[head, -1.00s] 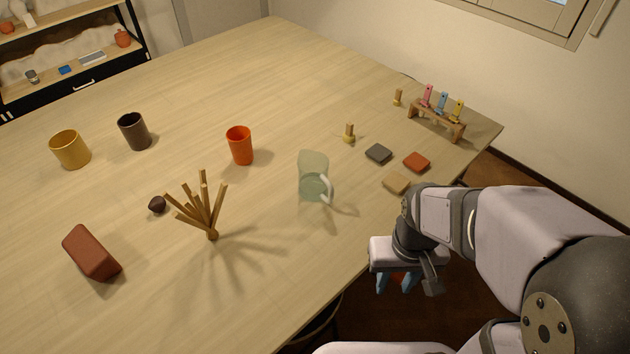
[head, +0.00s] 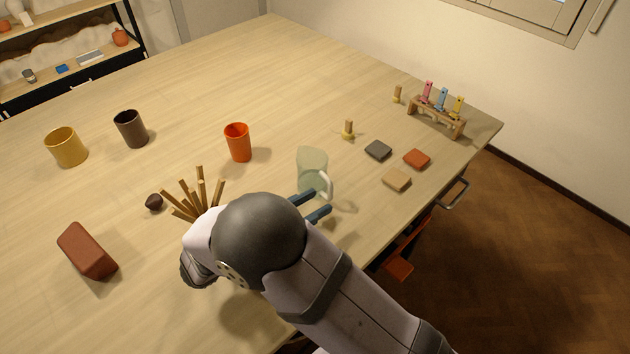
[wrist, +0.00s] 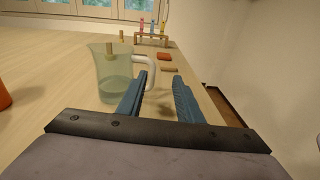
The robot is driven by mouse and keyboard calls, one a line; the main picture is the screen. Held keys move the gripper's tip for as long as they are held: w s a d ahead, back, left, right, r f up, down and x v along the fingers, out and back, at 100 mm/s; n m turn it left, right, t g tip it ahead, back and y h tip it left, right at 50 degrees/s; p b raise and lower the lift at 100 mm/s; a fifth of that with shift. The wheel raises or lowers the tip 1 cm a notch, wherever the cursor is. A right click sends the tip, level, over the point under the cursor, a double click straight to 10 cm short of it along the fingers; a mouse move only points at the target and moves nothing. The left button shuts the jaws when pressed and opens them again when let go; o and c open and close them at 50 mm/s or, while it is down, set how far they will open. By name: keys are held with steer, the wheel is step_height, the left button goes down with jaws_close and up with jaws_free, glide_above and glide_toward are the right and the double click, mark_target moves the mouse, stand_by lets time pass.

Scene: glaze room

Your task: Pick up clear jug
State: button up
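The clear jug (head: 312,170) stands upright on the table, a greenish see-through vessel with a pale handle on its right side. My gripper (head: 316,203) is close to the jug on its near side, with its blue fingers pointing toward the handle. In the wrist view the jug (wrist: 112,72) is at the left, its handle just beyond the left fingertip. The fingers of my gripper (wrist: 162,78) are apart with nothing between them. I cannot tell whether the left finger touches the handle. My arm hides part of the table in the head view.
An orange cup (head: 238,142) stands left of the jug. A bundle of wooden sticks (head: 198,192) is partly behind my arm. Grey (head: 378,149), red (head: 416,158) and tan (head: 397,180) tiles lie to the right, near the table edge. A wooden rack (head: 437,119) stands farther back.

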mark_target(329, 191)
steer(key=shift+w+a+f+n+t+b, duration=0.2)
steer(key=shift+a+f+n+t+b, duration=0.3)
steer(key=shift+t, duration=0.6)
steer(key=shift+w+d+r+p, duration=0.1)
steer(key=shift+w+d+p, duration=0.35)
steer(key=shift+w+p, duration=0.1)
steer(key=shift+w+d, duration=0.25)
steer(key=shift+p+x, duration=1.35)
steer(key=shift+x, duration=0.9)
steer(key=shift+w+d+f, duration=0.15)
steer(key=shift+d+f, duration=0.05)
steer(key=shift+d, duration=0.15)
jaws_close()
